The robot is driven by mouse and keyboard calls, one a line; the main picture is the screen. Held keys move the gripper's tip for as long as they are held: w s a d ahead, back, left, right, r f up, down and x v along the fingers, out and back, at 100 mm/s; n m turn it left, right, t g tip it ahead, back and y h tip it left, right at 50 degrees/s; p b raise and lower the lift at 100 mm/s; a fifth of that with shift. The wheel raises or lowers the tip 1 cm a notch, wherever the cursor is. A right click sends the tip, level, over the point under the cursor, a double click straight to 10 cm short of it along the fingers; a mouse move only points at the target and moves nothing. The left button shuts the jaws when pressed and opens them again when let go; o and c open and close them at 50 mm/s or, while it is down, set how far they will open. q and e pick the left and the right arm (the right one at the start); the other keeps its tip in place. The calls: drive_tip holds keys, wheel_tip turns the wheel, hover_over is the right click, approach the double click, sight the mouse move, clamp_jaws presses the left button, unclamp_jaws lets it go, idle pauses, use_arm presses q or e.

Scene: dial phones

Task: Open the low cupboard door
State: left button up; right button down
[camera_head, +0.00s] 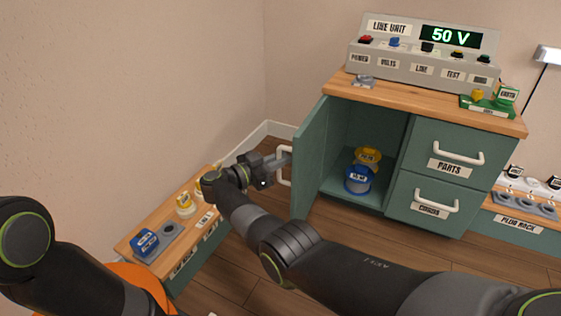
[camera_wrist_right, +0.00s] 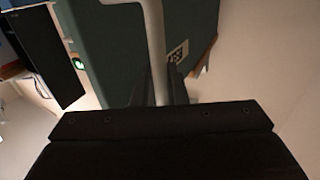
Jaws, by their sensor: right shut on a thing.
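The low cupboard door (camera_head: 311,155) is green and stands swung open to the left of the cupboard (camera_head: 365,140). A white bar handle (camera_head: 284,168) is on its outer face. My right gripper (camera_head: 281,160) is shut on this handle. In the right wrist view the white handle (camera_wrist_right: 156,50) runs down between the dark fingers (camera_wrist_right: 160,88), with the green door (camera_wrist_right: 105,45) behind it. Inside the cupboard are a yellow spool (camera_head: 368,155) and a blue spool (camera_head: 357,181). My left arm shows at lower left, but its gripper is out of view.
The line unit (camera_head: 415,55) stands on the wooden cupboard top (camera_head: 425,101). Drawers labelled PARTS (camera_head: 450,165) and CORDS (camera_head: 432,208) are right of the opening. A low wooden bench (camera_head: 140,247) with blue and yellow items stands left, close below my right wrist. Brown floor (camera_head: 225,268) lies between.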

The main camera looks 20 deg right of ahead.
drive_tip(key=c, duration=1.6)
unclamp_jaws()
drive_tip(key=shift+a, duration=0.1)
drive_tip(key=shift+o, duration=0.2)
drive_tip(key=b+v, duration=0.7)
drive_tip(key=v, duration=1)
drive_tip(key=shift+b, duration=0.35)
drive_tip(key=shift+a, duration=0.15)
